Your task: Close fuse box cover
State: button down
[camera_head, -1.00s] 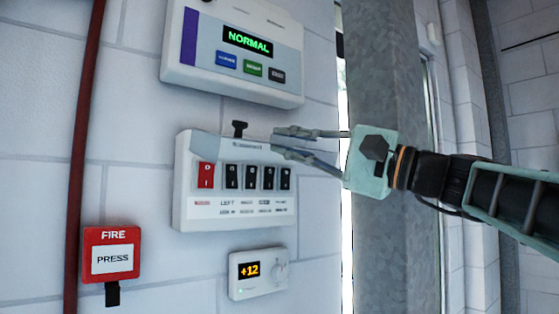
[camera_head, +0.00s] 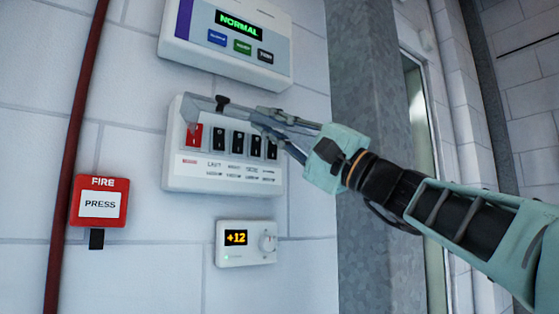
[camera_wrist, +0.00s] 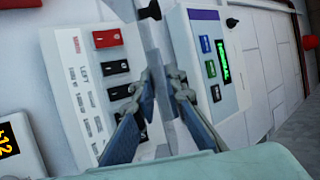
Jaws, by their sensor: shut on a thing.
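The fuse box (camera_head: 177,165) is a white wall box with one red switch (camera_head: 194,136) and several black switches (camera_head: 237,141) in a row. Its cover (camera_head: 203,103) is a thin, see-through grey panel standing out at the top of the box, and the switches below are uncovered. A black knob (camera_head: 222,103) shows at the top. My gripper (camera_head: 257,114) is shut on the cover near its right end. In the wrist view the cover (camera_wrist: 159,65) runs between the two fingers (camera_wrist: 160,92). The exact contact is partly hidden by the fingers.
A panel reading NORMAL (camera_head: 222,58) is close above the fuse box. A thermostat (camera_head: 233,258) is below. A red fire button (camera_head: 97,215) and a red pipe (camera_head: 70,170) are to the left. A grey column (camera_head: 370,75) stands right, behind my arm.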

jog(key=shift+w+f+y+b, duration=0.15)
jog(key=shift+f+y+b, duration=0.15)
jog(key=shift+f+b, duration=0.6)
jog(key=shift+n+g+y, duration=0.4)
jog(key=shift+n+y, duration=0.5)
jog(key=w+a+f+b, duration=0.1)
jog(key=w+f+b, duration=0.1)
jog(key=b, duration=0.1)
jog(key=w+a+f+b, duration=0.2)
jog(key=b, duration=0.1)
jog(key=w+a+f+b, duration=0.1)
jog(key=w+f+b, duration=0.1)
jog(key=f+b, duration=0.1)
jog(key=shift+a+f, duration=0.1)
jog(key=shift+a, duration=0.1)
jog(key=shift+r, duration=0.2)
jog(key=c, duration=2.2)
grip_release()
jog(key=shift+o, duration=1.1)
jog(key=shift+w+a+f, duration=0.15)
jog(key=shift+a+f, duration=0.05)
